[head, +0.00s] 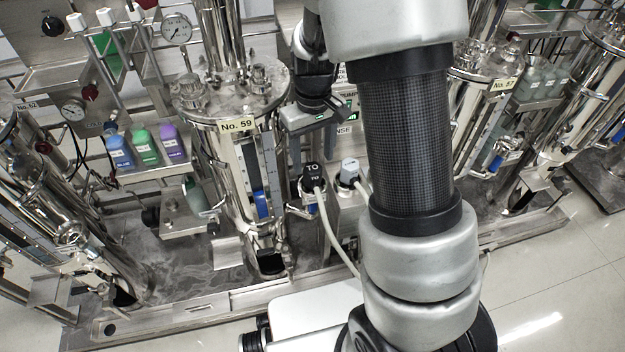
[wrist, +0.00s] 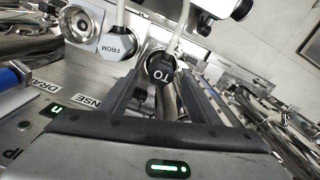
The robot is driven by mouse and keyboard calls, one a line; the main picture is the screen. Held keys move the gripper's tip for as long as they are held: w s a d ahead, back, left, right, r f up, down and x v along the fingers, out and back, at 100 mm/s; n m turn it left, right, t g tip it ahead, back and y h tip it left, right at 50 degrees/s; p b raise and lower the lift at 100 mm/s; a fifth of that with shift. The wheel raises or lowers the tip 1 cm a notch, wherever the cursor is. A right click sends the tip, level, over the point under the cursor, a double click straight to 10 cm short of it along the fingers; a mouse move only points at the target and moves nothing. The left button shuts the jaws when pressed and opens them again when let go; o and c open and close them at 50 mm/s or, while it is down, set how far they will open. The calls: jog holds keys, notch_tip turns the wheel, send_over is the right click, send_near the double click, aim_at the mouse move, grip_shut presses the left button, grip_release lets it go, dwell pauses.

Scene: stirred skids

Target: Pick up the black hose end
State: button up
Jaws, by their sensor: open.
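The black hose end, a black cap marked "TO" (head: 312,174) on a pale hose, stands upright on a steel ledge left of my arm in the head view. In the wrist view the black hose end (wrist: 163,69) shows just beyond and between my fingertips. My gripper (head: 314,118) is open and empty, above the hose ends in the head view. Its two dark fingers also show in the wrist view (wrist: 158,88), spread apart. I cannot tell whether they touch the cap.
A white hose end marked "FROM" (head: 349,170) stands close to the right of the black one; it shows at upper left in the wrist view (wrist: 115,47). The steel vessel labelled No. 59 (head: 237,125) stands to the left. Colored bottles (head: 145,146) sit farther left.

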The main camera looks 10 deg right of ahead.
aim_at(312, 167)
notch_tip(312, 167, down, 5)
jog(key=shift+a+f+b, duration=0.15)
jog(key=shift+f+b, duration=0.05)
jog(key=shift+b, duration=0.75)
jog(key=shift+r, duration=0.1)
jog(key=c, duration=1.4)
